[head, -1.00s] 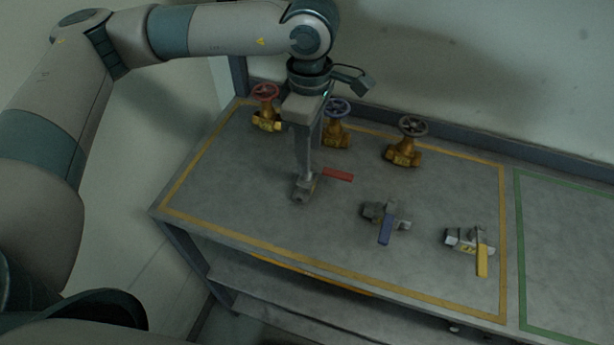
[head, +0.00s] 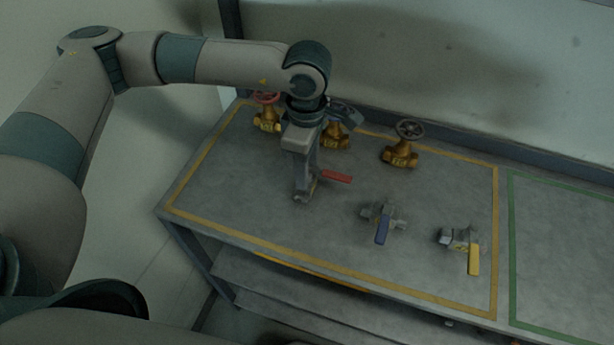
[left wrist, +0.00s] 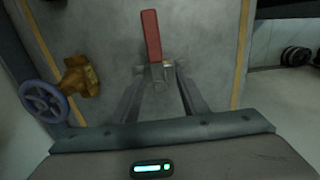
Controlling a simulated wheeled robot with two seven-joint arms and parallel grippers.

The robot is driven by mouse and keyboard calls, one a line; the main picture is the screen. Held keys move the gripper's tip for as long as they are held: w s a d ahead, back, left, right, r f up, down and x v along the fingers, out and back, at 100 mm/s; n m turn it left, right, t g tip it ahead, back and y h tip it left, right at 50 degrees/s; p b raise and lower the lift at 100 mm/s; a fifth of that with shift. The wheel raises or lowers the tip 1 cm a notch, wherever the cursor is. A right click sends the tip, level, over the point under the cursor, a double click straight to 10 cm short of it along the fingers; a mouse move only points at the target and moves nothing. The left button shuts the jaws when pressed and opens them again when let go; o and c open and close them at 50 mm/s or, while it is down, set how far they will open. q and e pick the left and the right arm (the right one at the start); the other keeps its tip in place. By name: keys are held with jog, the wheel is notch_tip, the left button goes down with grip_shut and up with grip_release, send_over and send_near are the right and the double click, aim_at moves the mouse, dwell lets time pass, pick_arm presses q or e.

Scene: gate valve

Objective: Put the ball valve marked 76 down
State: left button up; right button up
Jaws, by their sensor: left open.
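A ball valve with a red lever (head: 336,176) sits on the table inside the yellow outline. My left gripper (head: 304,192) points down at its grey body, with the fingers open around or just beside it. The red lever (left wrist: 151,36) sticks out beyond the fingertips in the left wrist view, where the left gripper (left wrist: 160,92) shows too. The fingers hide most of the valve body. A blue-lever ball valve (head: 382,222) and a yellow-lever ball valve (head: 463,245) lie to the right. I cannot read the number 76 on any valve. My right gripper is out of view.
Gate valves with a red wheel (head: 267,112), a blue wheel (head: 337,134) and a dark wheel (head: 402,146) stand along the back of the table. The green-outlined area (head: 560,255) at the right is clear where visible. A wall rises behind the table.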

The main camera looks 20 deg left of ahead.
pick_arm(q)
jog(key=shift+f, duration=0.15)
dwell(0.3)
grip_shut()
dwell(1.2)
